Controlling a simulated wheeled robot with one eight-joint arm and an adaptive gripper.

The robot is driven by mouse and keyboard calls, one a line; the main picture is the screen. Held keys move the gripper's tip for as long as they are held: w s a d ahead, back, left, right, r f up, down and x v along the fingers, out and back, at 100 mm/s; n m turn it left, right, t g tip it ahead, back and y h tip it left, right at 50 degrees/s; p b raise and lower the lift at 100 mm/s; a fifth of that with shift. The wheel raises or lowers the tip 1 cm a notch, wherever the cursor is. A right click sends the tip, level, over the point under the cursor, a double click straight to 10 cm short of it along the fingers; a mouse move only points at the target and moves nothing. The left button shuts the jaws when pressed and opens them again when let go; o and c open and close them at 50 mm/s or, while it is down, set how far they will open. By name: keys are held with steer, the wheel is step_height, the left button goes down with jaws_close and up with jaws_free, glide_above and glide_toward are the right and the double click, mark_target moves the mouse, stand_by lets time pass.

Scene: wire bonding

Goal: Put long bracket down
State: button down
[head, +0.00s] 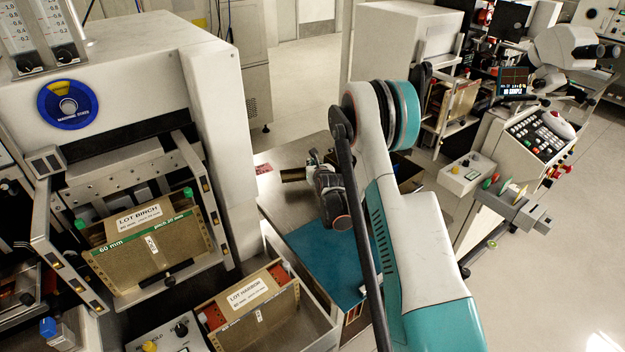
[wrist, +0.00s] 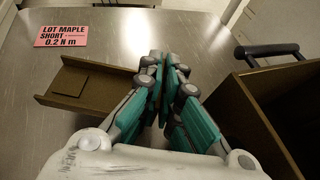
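The long bracket (wrist: 115,82) is a brown channel-shaped piece with raised side walls and a square patch near its left end. In the wrist view it reaches left from my gripper (wrist: 168,62), and its right end is hidden at the fingers. My gripper's fingers are drawn close together, apparently on that hidden end. The bracket is above or on the bare metal tabletop (wrist: 130,30); I cannot tell if it touches. In the head view my gripper (head: 312,158) is small, with the brown bracket (head: 292,175) just to its left.
A pink label reading LOT MAPLE SHORT (wrist: 61,36) lies at the upper left. A brown box (wrist: 268,110) with a black handle (wrist: 268,52) stands close on the right. The LOT BIRCH box (head: 150,245), LOT HARBOR box (head: 262,315) and a blue mat (head: 325,258) are nearer.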

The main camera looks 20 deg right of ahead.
steer(key=shift+f+b, duration=0.75)
steer(key=shift+f, duration=1.4)
steer(key=shift+f, duration=0.15)
steer(key=c, duration=1.8)
jaws_free()
steer(key=shift+s+r, duration=0.1)
steer(key=shift+r, duration=0.1)
